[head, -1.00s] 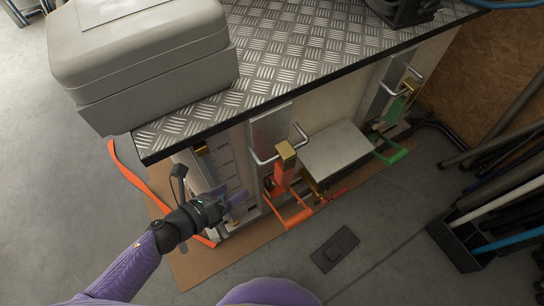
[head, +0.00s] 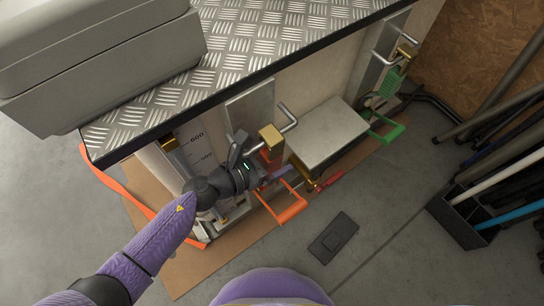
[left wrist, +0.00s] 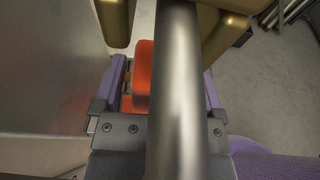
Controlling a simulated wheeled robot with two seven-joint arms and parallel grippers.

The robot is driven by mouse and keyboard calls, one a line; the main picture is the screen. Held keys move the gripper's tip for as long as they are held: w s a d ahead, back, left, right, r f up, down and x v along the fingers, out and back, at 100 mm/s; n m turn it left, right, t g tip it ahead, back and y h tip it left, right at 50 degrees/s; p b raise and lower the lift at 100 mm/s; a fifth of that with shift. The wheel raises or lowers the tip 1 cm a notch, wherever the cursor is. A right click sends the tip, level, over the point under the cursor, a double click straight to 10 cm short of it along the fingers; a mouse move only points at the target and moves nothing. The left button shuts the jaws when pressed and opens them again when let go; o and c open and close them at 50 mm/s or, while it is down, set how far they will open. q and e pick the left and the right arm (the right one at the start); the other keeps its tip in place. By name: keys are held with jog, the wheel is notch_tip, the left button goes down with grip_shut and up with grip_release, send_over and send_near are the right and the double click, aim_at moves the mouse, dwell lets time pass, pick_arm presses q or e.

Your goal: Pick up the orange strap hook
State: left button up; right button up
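An orange piece with an open-ended handle (head: 290,213) hangs low on the front of the bench, beside a gold block (head: 270,138) and a bent metal bar. My left gripper (head: 279,178) is at this orange piece, just below the gold block. In the left wrist view an orange part (left wrist: 142,78) shows between the purple fingers (left wrist: 160,88), nearer the left one. The fingers stand apart. A silver bar crosses in front and hides part of the orange part and the gap, so contact is unclear. My right gripper is not in view.
A bench with a tread-plate top (head: 262,32) overhangs the gripper. A grey case (head: 110,65) stands on it. A green handle (head: 388,132) and a grey box (head: 328,132) are to the right. An orange strap (head: 125,191) lies left. Floor in front is mostly clear.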

pick_arm(q)
grip_shut()
dwell(0.3)
